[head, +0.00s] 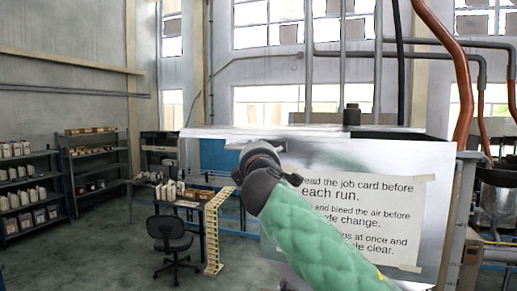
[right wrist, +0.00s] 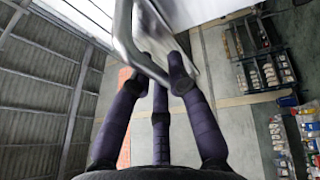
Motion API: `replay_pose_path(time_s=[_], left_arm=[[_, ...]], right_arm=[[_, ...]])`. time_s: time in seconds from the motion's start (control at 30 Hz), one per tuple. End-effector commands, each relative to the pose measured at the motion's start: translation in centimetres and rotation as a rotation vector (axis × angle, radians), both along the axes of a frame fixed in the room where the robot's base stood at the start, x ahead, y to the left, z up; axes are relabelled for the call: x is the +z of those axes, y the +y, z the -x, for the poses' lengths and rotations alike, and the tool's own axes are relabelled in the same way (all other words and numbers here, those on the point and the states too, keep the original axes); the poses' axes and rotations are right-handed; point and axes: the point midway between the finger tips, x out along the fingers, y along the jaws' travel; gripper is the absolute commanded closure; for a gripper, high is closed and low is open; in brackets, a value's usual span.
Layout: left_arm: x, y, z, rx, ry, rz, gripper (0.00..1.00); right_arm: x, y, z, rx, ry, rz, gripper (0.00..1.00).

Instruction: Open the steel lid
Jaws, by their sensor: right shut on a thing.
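The steel lid (head: 225,132) shows in the head view as a thin, bright metal strip along the top of a grey panel. How far it is raised, if at all, I cannot tell. My right arm, in a green sleeve, reaches up across the panel to this edge; its wrist hides the fingers there. In the right wrist view my right gripper (right wrist: 160,70) has its dark purple fingers closed around a bent steel bar handle (right wrist: 123,28), beside a pale metal surface. My left gripper is in neither view.
A paper sign (head: 375,215) is taped to the panel. A dark cap (head: 351,115) stands on top at the right, near orange and grey pipes (head: 462,80). An office chair (head: 170,240), a yellow ladder-like rack (head: 215,235) and shelves (head: 95,165) stand further off at the left.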

Motion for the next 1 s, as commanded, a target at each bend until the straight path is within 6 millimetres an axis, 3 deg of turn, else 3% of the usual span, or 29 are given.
replay_pose_path(time_s=[0.03,0.07,0.1,0.17,0.6,1.0], left_arm=[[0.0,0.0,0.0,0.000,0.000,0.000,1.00],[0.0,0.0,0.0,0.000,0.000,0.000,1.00],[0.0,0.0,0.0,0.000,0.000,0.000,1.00],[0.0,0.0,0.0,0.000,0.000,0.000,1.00],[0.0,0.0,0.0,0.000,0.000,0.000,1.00],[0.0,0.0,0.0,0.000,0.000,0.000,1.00]], right_arm=[[0.2,-0.2,0.0,-0.003,-0.004,-0.001,1.00],[0.2,-0.2,0.0,-0.003,-0.004,-0.001,0.79],[0.2,-0.2,0.0,-0.003,-0.004,-0.001,0.68],[0.2,-0.2,0.0,-0.003,-0.003,-0.001,0.56],[0.0,-0.1,0.4,0.000,0.000,0.000,0.56],[-0.6,-0.7,4.6,0.001,-0.001,-0.001,0.56]])
